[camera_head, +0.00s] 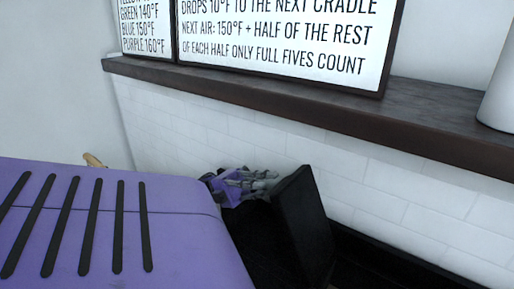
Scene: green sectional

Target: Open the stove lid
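A thick black panel (302,225), which looks like the stove lid, stands tilted up near the tiled wall. Dark surfaces around its foot look like the stove, but its shape is hard to make out. My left gripper (262,180), purple with grey fingers, is just left of the panel's upper edge. The fingertips point right toward the panel; I cannot tell whether they touch it. I cannot tell whether the fingers are open or shut. My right gripper is not in view.
A large purple body with black slots fills the lower left and hides what lies below. A dark shelf (430,124) runs along the white tiled wall above the panel. It holds framed signs (290,38) and a white container (501,95). A small tan object (94,160) shows at left.

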